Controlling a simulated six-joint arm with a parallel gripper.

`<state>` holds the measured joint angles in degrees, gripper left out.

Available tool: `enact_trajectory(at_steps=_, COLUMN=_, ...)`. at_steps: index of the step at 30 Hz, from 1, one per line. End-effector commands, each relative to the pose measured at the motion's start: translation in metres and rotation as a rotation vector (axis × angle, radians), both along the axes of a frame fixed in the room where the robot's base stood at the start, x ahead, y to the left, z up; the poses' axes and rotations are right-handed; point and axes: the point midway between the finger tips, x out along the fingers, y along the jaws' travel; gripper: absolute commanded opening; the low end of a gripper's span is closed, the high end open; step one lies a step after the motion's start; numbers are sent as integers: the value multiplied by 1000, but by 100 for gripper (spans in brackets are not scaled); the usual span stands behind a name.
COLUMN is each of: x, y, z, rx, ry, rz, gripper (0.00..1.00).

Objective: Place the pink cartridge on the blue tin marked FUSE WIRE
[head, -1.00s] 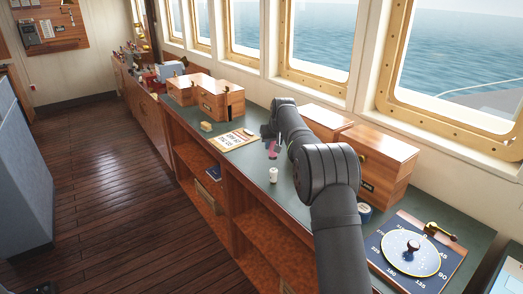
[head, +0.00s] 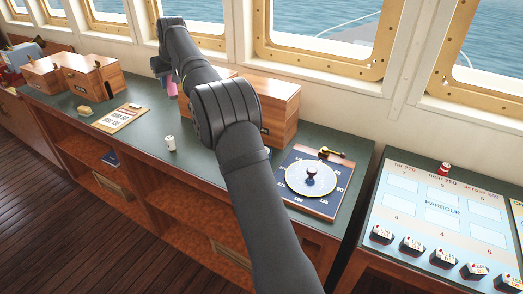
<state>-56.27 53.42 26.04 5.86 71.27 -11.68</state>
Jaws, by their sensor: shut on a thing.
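My gripper (head: 162,70) is shut on the pink cartridge (head: 172,90) and holds it upright over the far part of the green counter, left of my dark forearm. My arm hides part of the gripper. A small bit of a bluish round thing, likely the blue tin (head: 267,151), shows just right of my arm, in front of a wooden box. The arm covers most of it, and no lettering on it can be read. The gripper is well to the left of it.
A white cylinder (head: 171,143) stands on the counter (head: 135,140) near its front edge. Wooden boxes (head: 267,105) stand along the window side. A dial board (head: 310,181) lies at the right. A printed card (head: 122,119) and a small tan block (head: 85,111) lie at left.

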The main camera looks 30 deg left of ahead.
Motion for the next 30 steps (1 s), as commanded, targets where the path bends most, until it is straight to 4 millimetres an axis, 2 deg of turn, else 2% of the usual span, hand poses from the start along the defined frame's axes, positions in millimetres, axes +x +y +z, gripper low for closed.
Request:
enact_trajectory(at_steps=3, x=1, y=-1, z=15, rx=3, ry=-1, rz=-1, gripper=5)
enact_trajectory(at_steps=11, x=31, y=-48, z=22, rx=1, ry=1, rz=-57, gripper=5)
enact_trajectory(at_steps=17, x=55, y=-95, z=29, rx=1, ry=0, rz=-109, gripper=5)
enact_trajectory(at_steps=20, x=69, y=-129, z=32, rx=1, ry=0, rz=-148, gripper=5)
enact_trajectory(at_steps=23, x=82, y=-174, z=35, rx=2, ry=0, rz=-197, gripper=5)
enact_trajectory(at_steps=30, x=94, y=-291, z=34, rx=4, ry=0, rz=-321, gripper=5)
